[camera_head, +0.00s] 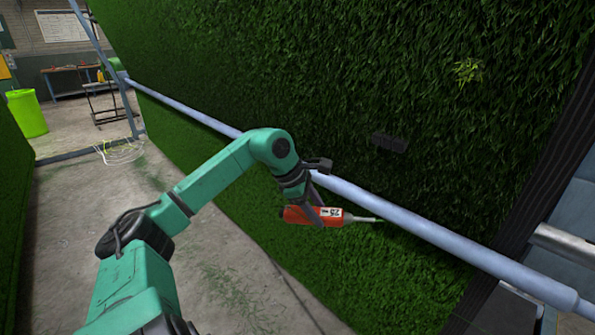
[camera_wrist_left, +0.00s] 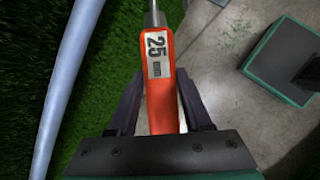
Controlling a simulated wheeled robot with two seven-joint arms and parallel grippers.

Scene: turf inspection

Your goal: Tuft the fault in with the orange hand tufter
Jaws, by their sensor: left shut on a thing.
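The orange hand tufter (camera_head: 299,215) has a white "25 mm" label and a thin metal shank pointing right in the head view. My left gripper (camera_head: 317,208) is shut on its handle, in front of the turf wall (camera_head: 330,60) and just below the long pale pipe. In the left wrist view the tufter (camera_wrist_left: 160,95) lies between the two dark fingers, its shank running out of the top edge. A dark rectangular patch (camera_head: 390,143) shows on the turf above the pipe. A pale yellow-green tuft (camera_head: 468,72) stands out higher right. I cannot tell which is the fault. My right gripper is not in view.
The pale pipe (camera_head: 420,226) crosses the turf wall diagonally, close to my left gripper; it also shows in the left wrist view (camera_wrist_left: 62,85). A dark frame edge (camera_head: 552,165) bounds the turf at right. Concrete floor (camera_head: 85,215) and a lime bin (camera_head: 27,113) are at left.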

